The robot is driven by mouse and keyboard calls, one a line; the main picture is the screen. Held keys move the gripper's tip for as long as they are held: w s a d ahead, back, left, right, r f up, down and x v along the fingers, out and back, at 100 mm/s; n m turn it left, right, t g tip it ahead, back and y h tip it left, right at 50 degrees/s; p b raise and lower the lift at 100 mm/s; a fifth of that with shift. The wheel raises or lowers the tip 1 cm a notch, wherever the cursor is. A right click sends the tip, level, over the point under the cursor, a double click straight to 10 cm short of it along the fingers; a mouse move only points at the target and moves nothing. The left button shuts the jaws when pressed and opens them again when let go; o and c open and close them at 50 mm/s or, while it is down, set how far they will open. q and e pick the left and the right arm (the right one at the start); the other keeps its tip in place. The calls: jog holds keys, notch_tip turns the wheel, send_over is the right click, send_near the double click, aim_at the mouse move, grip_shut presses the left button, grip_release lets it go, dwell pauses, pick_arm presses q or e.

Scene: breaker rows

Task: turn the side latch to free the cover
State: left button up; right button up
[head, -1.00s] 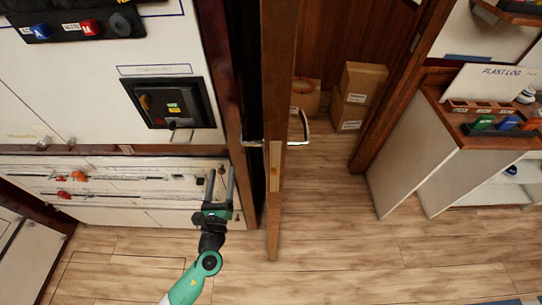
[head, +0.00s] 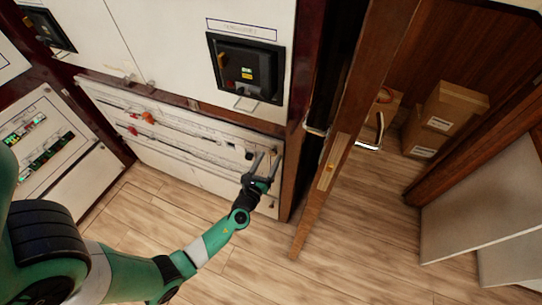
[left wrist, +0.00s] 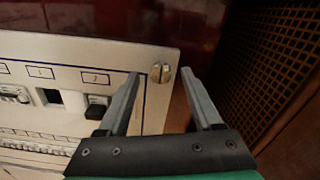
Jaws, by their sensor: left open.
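The cover (head: 185,150) is a long white panel low on the cabinet front in the head view. In the left wrist view its white face (left wrist: 60,75) fills the left side. A small round metal latch with a slot (left wrist: 162,73) sits at its upper right corner; I cannot tell it apart in the head view. My left gripper (head: 268,156) is open at the right end of the cover. In the left wrist view the latch shows between the spread fingertips of the left gripper (left wrist: 160,77), and I see no contact. My right gripper is not in view.
A black breaker unit (head: 247,68) is set in the white cabinet above the cover. A wooden door (head: 345,150) with a metal handle (head: 370,140) stands just right of the gripper. Cardboard boxes (head: 450,105) lie beyond it. The wooden floor (head: 180,215) in front is clear.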

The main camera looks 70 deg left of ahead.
pick_arm(q)
jog(key=shift+x, duration=1.05)
jog(key=shift+d, duration=0.1)
grip_shut()
